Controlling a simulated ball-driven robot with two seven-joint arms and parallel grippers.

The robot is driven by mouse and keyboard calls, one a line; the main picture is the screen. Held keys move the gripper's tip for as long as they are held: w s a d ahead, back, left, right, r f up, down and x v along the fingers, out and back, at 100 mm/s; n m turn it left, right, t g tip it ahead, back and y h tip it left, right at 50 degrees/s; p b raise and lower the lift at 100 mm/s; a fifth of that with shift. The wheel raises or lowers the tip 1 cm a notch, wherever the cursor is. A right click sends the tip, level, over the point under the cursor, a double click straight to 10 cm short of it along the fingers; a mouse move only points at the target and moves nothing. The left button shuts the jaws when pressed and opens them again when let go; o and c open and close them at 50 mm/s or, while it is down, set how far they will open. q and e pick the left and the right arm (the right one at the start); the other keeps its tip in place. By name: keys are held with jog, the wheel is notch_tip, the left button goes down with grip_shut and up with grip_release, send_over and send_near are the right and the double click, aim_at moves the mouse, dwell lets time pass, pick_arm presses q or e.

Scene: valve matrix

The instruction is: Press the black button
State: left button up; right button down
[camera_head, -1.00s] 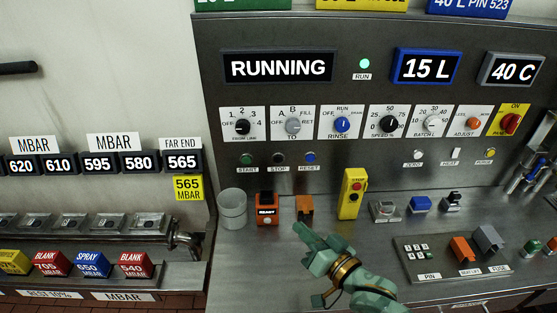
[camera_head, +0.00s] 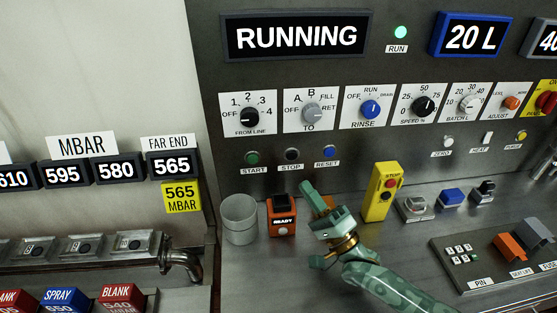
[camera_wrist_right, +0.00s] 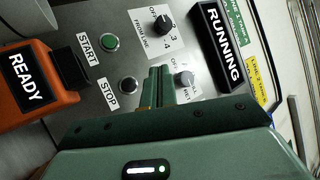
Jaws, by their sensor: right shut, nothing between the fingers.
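The black button (camera_head: 291,154) sits above the STOP label on the upright panel, between the green START button (camera_head: 252,157) and the blue RESET button (camera_head: 328,152). In the wrist view the black button (camera_wrist_right: 127,86) shows just left of my fingers. My right gripper (camera_head: 308,188) is green, shut and empty. In the head view its tips are below the STOP label, and they point toward the panel. In the wrist view its fingers (camera_wrist_right: 160,82) appear between the black button and the grey TO knob (camera_wrist_right: 184,78). I see no touch on the button. My left gripper is out of view.
An orange READY device (camera_head: 282,217) and a grey cup (camera_head: 239,219) stand left of my right gripper. A yellow box with a red STOP button (camera_head: 382,192) stands close on its right. Rotary knobs line the panel above the buttons.

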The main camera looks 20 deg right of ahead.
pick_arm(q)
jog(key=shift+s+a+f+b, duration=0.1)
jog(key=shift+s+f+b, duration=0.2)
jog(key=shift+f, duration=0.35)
pick_arm(e)
jog(key=shift+w+a+f, duration=0.15)
jog(key=shift+w+f, duration=0.35)
jog(key=shift+f, duration=0.3)
jog(key=b, duration=0.4)
send_near(292, 156)
jog(key=w+a+r, duration=0.2)
jog(key=a+r, duration=0.1)
jog(key=r, duration=0.1)
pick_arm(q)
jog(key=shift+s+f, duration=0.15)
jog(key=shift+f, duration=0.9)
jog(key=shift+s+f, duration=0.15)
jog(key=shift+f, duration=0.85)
pick_arm(e)
jog(key=shift+w+r, duration=0.2)
jog(key=shift+w, duration=0.6)
